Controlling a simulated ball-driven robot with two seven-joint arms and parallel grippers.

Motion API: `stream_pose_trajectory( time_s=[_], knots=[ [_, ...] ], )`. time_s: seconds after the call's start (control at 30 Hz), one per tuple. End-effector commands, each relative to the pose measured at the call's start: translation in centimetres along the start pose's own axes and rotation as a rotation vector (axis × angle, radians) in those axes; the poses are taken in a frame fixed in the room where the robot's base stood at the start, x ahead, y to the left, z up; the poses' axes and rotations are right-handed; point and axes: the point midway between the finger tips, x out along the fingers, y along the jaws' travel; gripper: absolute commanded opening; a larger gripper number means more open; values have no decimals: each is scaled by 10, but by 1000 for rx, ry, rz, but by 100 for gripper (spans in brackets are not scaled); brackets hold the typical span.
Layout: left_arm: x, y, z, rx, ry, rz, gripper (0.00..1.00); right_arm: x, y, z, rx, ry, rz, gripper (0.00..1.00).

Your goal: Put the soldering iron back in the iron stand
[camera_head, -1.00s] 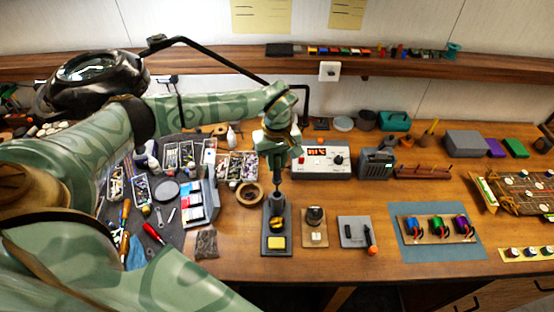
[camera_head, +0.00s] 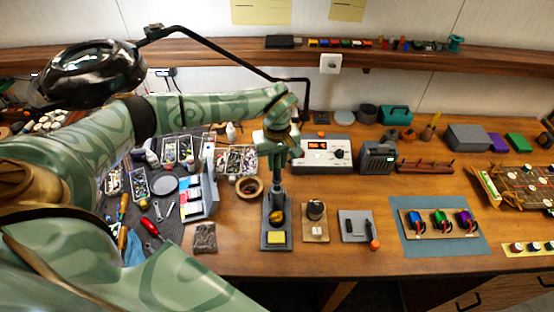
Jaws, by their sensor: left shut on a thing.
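The iron stand (camera_head: 265,243) stands on the bench below my left gripper, with a yellow sponge and a brass-coloured ball on its base. My left gripper (camera_head: 278,164) is directly above the stand's upright holder (camera_head: 277,188), pointing down. It is shut on the soldering iron, whose handle is mostly hidden by the fingers. The iron's lower end is at or inside the holder's mouth; how deep it sits I cannot tell. My right gripper is not in view.
A white soldering station (camera_head: 314,155) is just behind and right of the gripper. A solder spool (camera_head: 250,188) and parts trays lie left. A black lamp arm (camera_head: 225,58) crosses behind.

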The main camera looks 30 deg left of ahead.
Motion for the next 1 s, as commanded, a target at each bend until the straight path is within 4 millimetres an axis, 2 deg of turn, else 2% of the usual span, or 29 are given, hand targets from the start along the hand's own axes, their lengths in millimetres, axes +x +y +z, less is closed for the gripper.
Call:
stream_pose_trajectory(
  time_s=[1.0],
  knots=[
    [32, 0, 0, -1, 0, -1, 0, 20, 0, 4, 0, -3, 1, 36]
  ],
)
